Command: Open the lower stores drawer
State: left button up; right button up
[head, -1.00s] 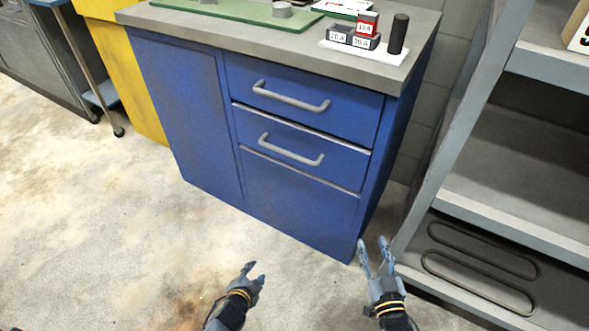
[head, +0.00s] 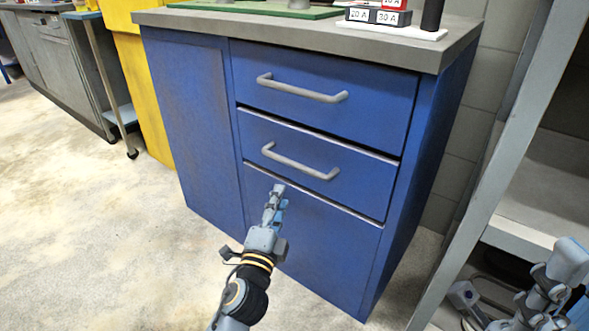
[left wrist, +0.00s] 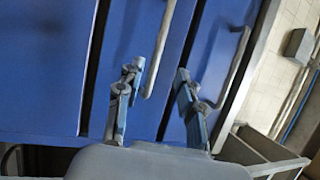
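The blue cabinet has two drawers with grey bar handles. The lower drawer (head: 345,178) looks closed, and its handle (head: 300,162) is bare. My left gripper (head: 274,198) is in front of the cabinet, just below the left end of that handle in the head view. In the left wrist view its two fingers (left wrist: 155,100) are apart and empty. The lower handle (left wrist: 158,50) appears beyond the gap between them, and no contact shows. The upper drawer (head: 320,92) also looks closed. My right arm is at the lower right of the head view; its finger state is unclear.
The grey worktop (head: 400,48) carries a green board (head: 260,8) and fuse-like blocks marked in amps (head: 375,15). A grey shelf unit (head: 520,225) stands close on the right. A yellow cabinet (head: 145,90) and trolley are left. The floor at left (head: 90,210) is clear.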

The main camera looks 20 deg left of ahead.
aim_at(292, 164)
pick_arm(q)
jog(key=w, duration=0.4)
jog(key=w+r+b, duration=0.1)
jog(key=w, duration=0.3)
jog(key=w+r+b, duration=0.1)
jog(key=w, duration=0.3)
jog(key=shift+w+a, duration=0.15)
jog(key=shift+a, duration=0.2)
jog(key=shift+r, duration=0.1)
grip_shut()
